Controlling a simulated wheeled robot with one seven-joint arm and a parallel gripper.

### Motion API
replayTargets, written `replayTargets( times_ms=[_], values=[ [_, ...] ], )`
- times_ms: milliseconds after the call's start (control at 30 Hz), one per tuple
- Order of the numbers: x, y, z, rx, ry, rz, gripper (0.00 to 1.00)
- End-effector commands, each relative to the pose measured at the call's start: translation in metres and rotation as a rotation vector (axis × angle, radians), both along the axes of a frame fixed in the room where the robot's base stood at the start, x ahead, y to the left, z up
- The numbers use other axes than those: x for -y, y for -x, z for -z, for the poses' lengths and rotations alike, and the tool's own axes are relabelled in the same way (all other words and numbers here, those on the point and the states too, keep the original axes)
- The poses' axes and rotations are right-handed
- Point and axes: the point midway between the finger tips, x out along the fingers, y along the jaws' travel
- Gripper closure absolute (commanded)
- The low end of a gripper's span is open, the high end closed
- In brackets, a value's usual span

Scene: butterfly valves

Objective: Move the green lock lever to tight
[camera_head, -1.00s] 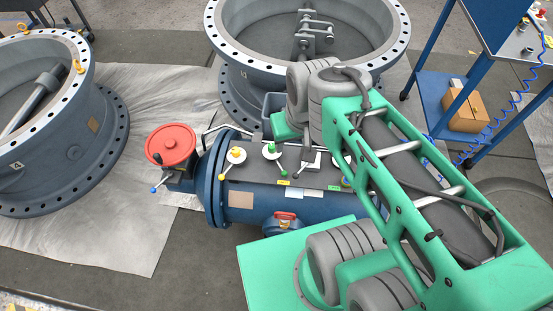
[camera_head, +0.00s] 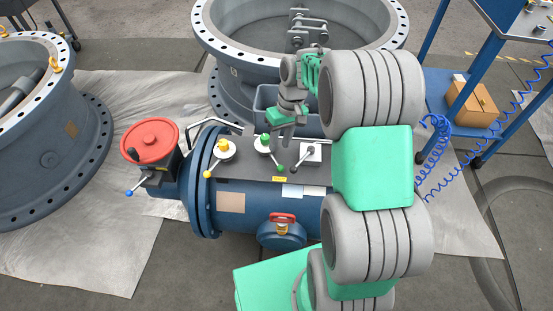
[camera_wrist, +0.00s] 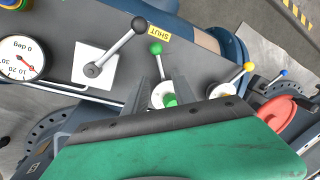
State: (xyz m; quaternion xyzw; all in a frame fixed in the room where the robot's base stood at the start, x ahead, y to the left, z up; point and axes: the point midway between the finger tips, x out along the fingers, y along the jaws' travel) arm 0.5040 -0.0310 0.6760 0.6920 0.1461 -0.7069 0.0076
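The green lock lever (camera_head: 273,156) is a thin arm with a green ball end, on a white round disc with a green hub, on top of the blue valve body. In the head view it points down and right, near a yellow label. In the wrist view its green ball (camera_wrist: 155,48) lies beyond my fingertips, near the yellow SHUT label (camera_wrist: 183,29). My gripper (camera_head: 287,140) hangs just above and beside this lever. In the wrist view its two grey fingers (camera_wrist: 161,80) are apart, with the green hub showing between them. Contact with the lever cannot be told.
A yellow lever (camera_head: 216,160) stands left of the green one, and a black-knobbed lever on a square plate (camera_head: 309,154) right. A red handwheel (camera_head: 150,141) with a blue-tipped lever is at the left end. A gauge (camera_wrist: 20,58) shows in the wrist view. Large flanged rings surround the body.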

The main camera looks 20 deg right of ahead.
Motion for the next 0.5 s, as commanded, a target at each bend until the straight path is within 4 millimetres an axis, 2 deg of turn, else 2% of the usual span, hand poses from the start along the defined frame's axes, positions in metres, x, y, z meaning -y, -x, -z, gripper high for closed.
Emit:
replayTargets(
  times_ms=[100, 233, 333, 500],
  values=[
    [-0.006, 0.002, 0.026, -0.004, 0.0, -0.002, 0.68],
    [-0.01, 0.003, 0.047, -0.003, 0.0, -0.002, 0.68],
    [-0.011, 0.003, 0.056, -0.001, 0.0, 0.0, 0.68],
    [-0.012, 0.003, 0.058, 0.0, 0.001, 0.0, 0.68]
  ],
)
